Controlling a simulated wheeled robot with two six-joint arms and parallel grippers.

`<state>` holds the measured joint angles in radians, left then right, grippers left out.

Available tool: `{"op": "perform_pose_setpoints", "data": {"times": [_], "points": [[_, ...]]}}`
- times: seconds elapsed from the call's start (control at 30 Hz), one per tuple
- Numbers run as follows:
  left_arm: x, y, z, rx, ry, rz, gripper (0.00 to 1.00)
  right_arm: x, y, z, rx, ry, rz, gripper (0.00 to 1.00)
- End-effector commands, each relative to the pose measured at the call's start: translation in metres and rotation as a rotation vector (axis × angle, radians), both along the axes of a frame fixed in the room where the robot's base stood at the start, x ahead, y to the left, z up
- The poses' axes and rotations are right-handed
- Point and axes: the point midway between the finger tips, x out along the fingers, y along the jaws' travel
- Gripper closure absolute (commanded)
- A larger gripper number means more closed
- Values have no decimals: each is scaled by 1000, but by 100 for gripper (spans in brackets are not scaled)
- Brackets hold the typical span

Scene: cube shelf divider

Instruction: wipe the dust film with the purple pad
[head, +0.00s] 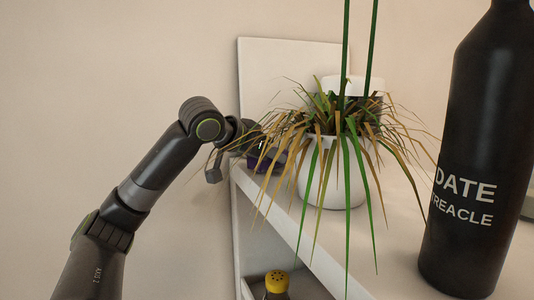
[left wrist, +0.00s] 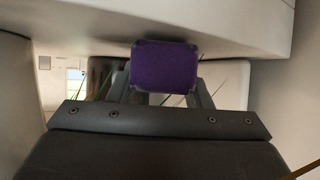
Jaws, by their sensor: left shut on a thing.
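The purple pad (head: 264,162) is at the far left end of the shelf top in the head view, partly behind the plant's leaves. In the left wrist view the purple pad (left wrist: 165,67) shows its broad face, close to a pale surface above it in the picture. I cannot tell whether it touches that surface. My left gripper (head: 240,158) is shut on the pad, with its fingers on either side of it. I cannot make out the dust film in either view. My right gripper is not in view.
A potted plant (head: 330,180) with long drooping leaves stands right of my left gripper. A black bottle (head: 482,150) stands at the right. A pale panel (head: 285,70) rises behind the plant. A yellow-capped container (head: 277,282) sits on the lower shelf.

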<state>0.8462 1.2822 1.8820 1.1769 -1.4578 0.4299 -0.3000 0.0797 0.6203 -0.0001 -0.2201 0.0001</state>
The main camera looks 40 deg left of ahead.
Motion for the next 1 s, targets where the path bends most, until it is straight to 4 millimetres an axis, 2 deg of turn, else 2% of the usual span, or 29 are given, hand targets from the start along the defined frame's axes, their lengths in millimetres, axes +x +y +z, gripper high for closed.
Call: {"op": "perform_pose_setpoints", "data": {"times": [0.27,0.5,0.63,0.77,1.0], "points": [[-2,1,-5,1,0,2,82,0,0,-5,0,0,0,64],[-19,11,-8,3,-1,4,82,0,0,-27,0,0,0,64],[-25,14,-6,1,-1,2,82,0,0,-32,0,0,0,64],[-26,13,-3,0,0,-1,82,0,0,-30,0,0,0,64],[-14,7,0,-2,1,-2,82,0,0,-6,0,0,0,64]]}}
